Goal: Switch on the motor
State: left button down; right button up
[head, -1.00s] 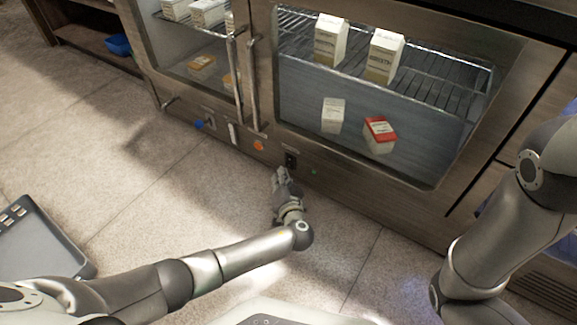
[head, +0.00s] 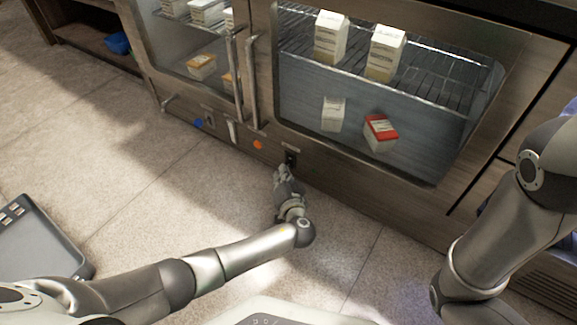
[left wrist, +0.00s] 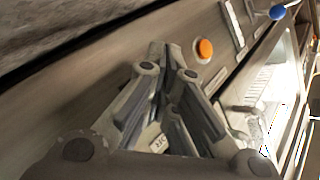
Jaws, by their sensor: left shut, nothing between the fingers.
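A small black switch (head: 291,158) sits on the lower front panel of the steel-framed cabinet, right of a round orange button (head: 258,144). My left gripper (head: 281,170) is shut and empty, just in front of the panel beside the lower part of the switch. I cannot tell whether it touches. In the left wrist view the shut fingers (left wrist: 165,62) point at the panel, with the orange button (left wrist: 204,48) beyond them to the right. The switch is not clearly visible there, perhaps hidden by the fingers. My right gripper is out of view.
A blue knob (head: 198,123) and a white lever (head: 232,131) are on the same panel, left of the orange button. Cartons (head: 385,53) stand behind the glass doors with long vertical handles (head: 252,85). The floor before the cabinet is clear.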

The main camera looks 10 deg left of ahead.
pick_arm(q)
jog(key=shift+w+d+b, duration=0.15)
jog(key=shift+w+b, duration=0.15)
jog(key=shift+w, duration=0.05)
dwell(0.6)
dwell(0.3)
jog(key=shift+s+a+p, duration=0.3)
jog(key=shift+s+p, duration=0.15)
jog(key=shift+s, duration=0.3)
jog(key=s, duration=0.1)
jog(key=s+p, duration=0.1)
jog(key=s+a+p, duration=0.1)
jog(key=shift+r, duration=0.35)
jog(key=shift+s+a+p, duration=0.3)
jog(key=shift+s+p, duration=0.2)
jog(key=shift+s, duration=0.3)
jog(key=shift+s, duration=0.1)
